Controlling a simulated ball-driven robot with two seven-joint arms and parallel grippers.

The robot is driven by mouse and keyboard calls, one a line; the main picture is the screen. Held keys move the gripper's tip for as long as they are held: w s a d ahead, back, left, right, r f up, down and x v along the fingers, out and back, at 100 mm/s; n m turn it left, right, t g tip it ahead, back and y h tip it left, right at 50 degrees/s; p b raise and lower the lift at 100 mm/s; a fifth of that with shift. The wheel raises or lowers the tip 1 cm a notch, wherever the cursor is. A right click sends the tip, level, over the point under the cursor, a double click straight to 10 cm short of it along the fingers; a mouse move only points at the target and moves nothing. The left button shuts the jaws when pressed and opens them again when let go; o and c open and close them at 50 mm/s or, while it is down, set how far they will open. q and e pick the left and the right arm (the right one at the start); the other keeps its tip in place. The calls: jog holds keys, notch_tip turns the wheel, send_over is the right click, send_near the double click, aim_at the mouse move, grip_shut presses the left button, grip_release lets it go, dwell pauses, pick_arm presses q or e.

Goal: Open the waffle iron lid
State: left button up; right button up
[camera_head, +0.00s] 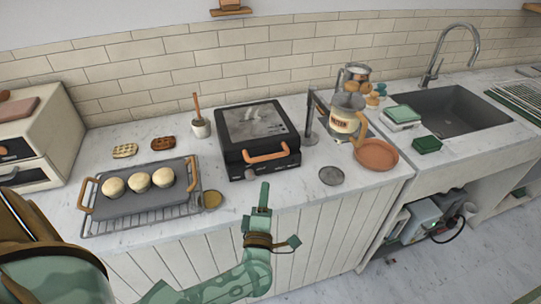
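The waffle iron (256,138) is a black, boxy appliance on the counter, with its lid (254,122) down. A copper-coloured handle (266,155) runs across the front of the lid. My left gripper (264,190) is in front of the waffle iron, below the handle in the picture, and looks apart from it. Its fingers point up toward the handle. I see them nearly edge-on, so whether they are open or shut does not show. Nothing shows held in it. My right gripper is out of view.
A dark tray with three round buns (139,181) lies on a wire rack to the left. A small pot with a brush (200,126) stands left of the iron. A dark disc (331,175), a copper pan (376,154) and a coffee maker (346,119) are to the right.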

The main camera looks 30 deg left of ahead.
aim_at(270, 155)
pick_arm(q)
jog(key=x, duration=1.3)
jog(key=shift+w+b, duration=0.1)
jog(key=shift+b, duration=0.3)
grip_shut()
